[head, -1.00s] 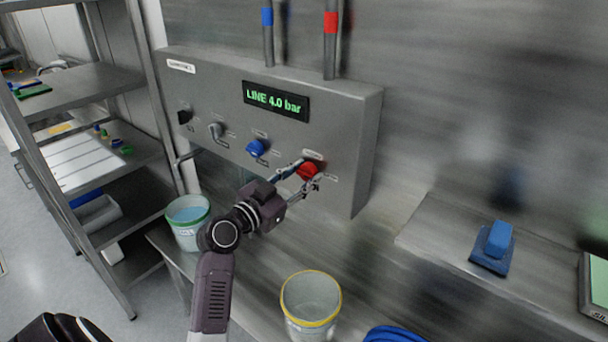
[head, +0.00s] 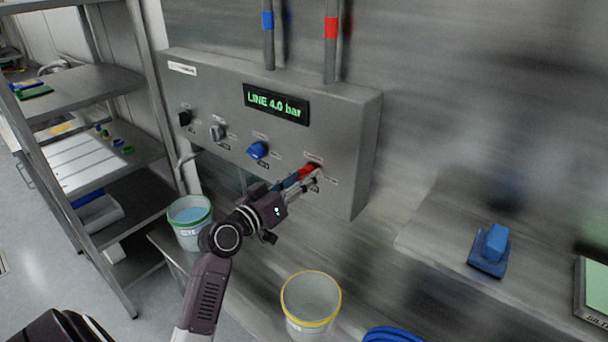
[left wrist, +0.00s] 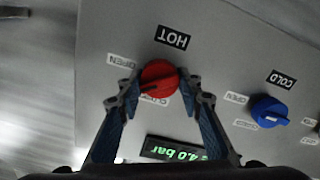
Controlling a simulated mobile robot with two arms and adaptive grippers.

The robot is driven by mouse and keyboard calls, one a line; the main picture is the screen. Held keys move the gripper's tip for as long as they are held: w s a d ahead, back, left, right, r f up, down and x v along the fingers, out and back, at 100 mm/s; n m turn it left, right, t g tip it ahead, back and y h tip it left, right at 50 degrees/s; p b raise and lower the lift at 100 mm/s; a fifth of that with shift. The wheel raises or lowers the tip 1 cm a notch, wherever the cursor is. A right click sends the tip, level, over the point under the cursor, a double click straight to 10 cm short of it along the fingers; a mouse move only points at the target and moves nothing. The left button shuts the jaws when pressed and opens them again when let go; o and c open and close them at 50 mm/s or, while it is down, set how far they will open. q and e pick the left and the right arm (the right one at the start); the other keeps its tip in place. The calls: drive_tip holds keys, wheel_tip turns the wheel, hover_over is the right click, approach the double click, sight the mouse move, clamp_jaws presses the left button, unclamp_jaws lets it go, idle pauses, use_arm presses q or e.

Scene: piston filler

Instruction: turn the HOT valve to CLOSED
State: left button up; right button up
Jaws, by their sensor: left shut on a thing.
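The HOT valve is a red round knob (left wrist: 159,78) on the front of the grey panel. In the left wrist view, which is upside down, the HOT label (left wrist: 172,38) is above it, an OPEN label (left wrist: 123,62) to its left, and a partly covered label just below it. In the head view the red knob (head: 305,172) is partly hidden by my left gripper (head: 308,176). My left gripper (left wrist: 160,88) is shut on the knob, one finger on each side. Which label the knob points to is hard to tell. My right gripper is not in view.
A blue COLD knob (head: 257,150) sits beside the red one, with a grey knob (head: 217,132) and a black knob (head: 185,117) further left. The display (head: 276,103) reads LINE 4.0 bar. Buckets (head: 310,322) stand below the panel.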

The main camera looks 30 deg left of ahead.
use_arm(q)
drive_tip(key=n+p, duration=0.2)
drive_tip(key=n, duration=0.4)
drive_tip(key=shift+r+p, duration=0.1)
drive_tip(key=shift+p, duration=0.2)
drive_tip(key=shift+n+p, duration=0.8)
drive_tip(key=shift+n, duration=1.7)
drive_tip(key=o, duration=1.2)
drive_tip(key=shift+a+f, duration=0.1)
drive_tip(key=shift+f, duration=0.1)
drive_tip(key=shift+c, duration=0.2)
drive_tip(key=s, duration=1.2)
drive_tip(key=shift+a, duration=0.45)
drive_tip(key=shift+d, duration=0.1)
